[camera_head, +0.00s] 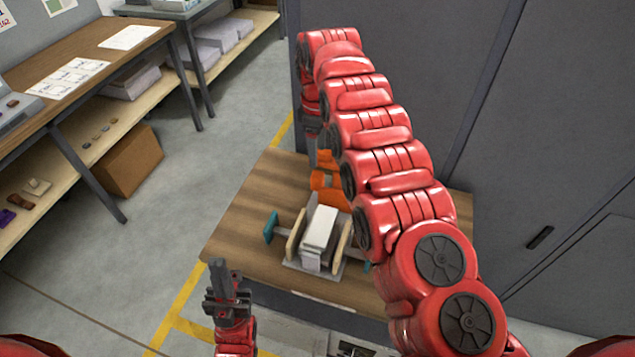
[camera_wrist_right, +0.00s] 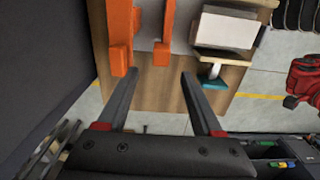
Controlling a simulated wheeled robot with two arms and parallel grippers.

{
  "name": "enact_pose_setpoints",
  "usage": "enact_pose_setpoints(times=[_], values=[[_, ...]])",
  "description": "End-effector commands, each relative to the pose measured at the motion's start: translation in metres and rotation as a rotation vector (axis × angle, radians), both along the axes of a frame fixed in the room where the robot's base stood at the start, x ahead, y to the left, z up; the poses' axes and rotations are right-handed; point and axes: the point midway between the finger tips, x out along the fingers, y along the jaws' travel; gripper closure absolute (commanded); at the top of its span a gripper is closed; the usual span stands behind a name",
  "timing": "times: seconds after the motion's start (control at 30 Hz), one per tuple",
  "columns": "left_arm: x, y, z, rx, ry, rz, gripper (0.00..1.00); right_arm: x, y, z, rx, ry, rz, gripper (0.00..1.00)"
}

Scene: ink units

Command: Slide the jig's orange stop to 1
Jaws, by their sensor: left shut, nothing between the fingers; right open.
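Two orange parts of the jig show in the right wrist view: a longer one (camera_wrist_right: 121,40) at left and a narrower upright one (camera_wrist_right: 165,40) at centre, with a pale grey strip between them. I cannot tell which is the stop, and no number is readable. In the head view the orange part (camera_head: 328,192) is partly hidden by my right arm. My right gripper (camera_wrist_right: 160,74) is open and empty, its fingertips just short of the narrower orange part, which lies between their lines. My left gripper (camera_head: 217,265) is shut and empty, in front of the table's left corner.
A dark cabinet wall (camera_head: 400,70) stands close behind. A workbench (camera_head: 90,55) with a lower shelf and cardboard box (camera_head: 128,162) stands at left. Floor between is clear.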

Motion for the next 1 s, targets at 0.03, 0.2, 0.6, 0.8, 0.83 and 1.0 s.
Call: enact_pose_setpoints(times=[0.03,0.2,0.6,0.8,0.83,1.0], values=[[0.000,0.000,0.004,0.000,-0.001,0.000,1.00,-0.003,0.002,-0.006,-0.002,0.008,0.003,0.32],[0.000,0.000,0.021,0.000,0.000,0.000,1.00,-0.002,0.000,-0.042,-0.003,0.004,0.001,0.32],[0.000,0.000,0.016,0.000,0.000,0.000,1.00,-0.001,-0.001,-0.097,-0.002,0.002,0.000,0.32],[0.000,0.000,0.017,0.000,0.000,0.000,1.00,-0.001,0.000,-0.097,-0.001,0.000,0.000,0.32],[0.000,0.000,0.017,0.000,0.000,0.000,1.00,-0.001,0.000,-0.096,-0.001,0.000,0.000,0.32],[0.000,0.000,0.017,0.000,0.000,0.000,1.00,-0.001,0.000,-0.096,-0.001,0.000,0.000,0.63]])
